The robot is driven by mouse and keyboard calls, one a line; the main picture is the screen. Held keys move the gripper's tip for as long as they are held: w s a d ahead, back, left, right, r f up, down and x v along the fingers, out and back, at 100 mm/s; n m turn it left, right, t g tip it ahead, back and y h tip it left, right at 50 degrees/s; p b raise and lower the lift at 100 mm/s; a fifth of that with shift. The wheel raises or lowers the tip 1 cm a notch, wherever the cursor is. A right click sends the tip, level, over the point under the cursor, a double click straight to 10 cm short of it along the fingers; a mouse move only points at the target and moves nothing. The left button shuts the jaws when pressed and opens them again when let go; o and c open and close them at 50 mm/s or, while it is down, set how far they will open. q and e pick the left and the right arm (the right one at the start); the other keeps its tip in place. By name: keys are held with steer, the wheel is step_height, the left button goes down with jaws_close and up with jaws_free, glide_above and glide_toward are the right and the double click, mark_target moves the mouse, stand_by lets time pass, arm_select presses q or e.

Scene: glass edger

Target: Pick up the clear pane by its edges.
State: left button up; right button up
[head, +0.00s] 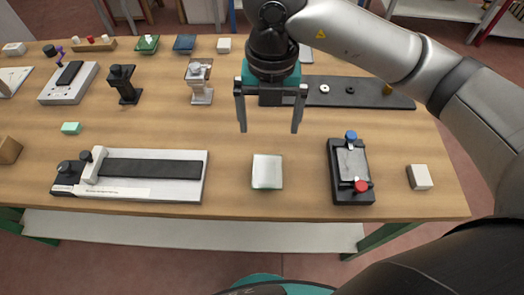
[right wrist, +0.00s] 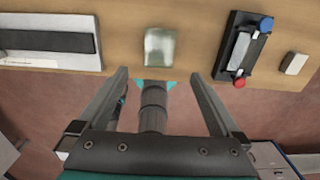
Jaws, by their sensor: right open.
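The clear pane (head: 267,172) is a small, pale, roughly square sheet lying flat on the wooden table, in the front middle. It also shows in the right wrist view (right wrist: 160,46), beyond the fingertips and between their lines. My right gripper (head: 269,130) is open and empty, with its fingers pointing down. In the head view its fingertips appear above the pane, apart from it. The right wrist view shows the two spread fingers (right wrist: 158,72) with nothing between them. My left gripper is not in view.
A long white fixture with a black strip (head: 180,169) lies left of the pane. A black clamp block with blue and red knobs (head: 350,172) stands to its right, then a small white block (head: 419,177). A dark board (head: 340,98) lies behind. Table around the pane is bare.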

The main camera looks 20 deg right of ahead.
step_height(320, 180, down, 5)
glide_above(267, 170)
step_height(267, 170, down, 4)
steer(key=shift+d+f, duration=0.1)
steer(key=shift+d, duration=0.05)
steer(key=shift+f, duration=0.4)
step_height(267, 170, down, 4)
steer(key=shift+s+f, duration=0.1)
steer(key=shift+f, duration=0.45)
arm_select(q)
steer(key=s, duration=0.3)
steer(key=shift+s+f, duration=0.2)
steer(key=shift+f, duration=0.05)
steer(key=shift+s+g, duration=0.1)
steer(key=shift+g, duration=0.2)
arm_select(e)
steer(key=shift+c, duration=0.2)
steer(key=shift+c, duration=0.7)
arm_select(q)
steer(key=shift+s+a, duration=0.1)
arm_select(e)
steer(key=shift+r, duration=0.1)
steer(key=c, duration=1)
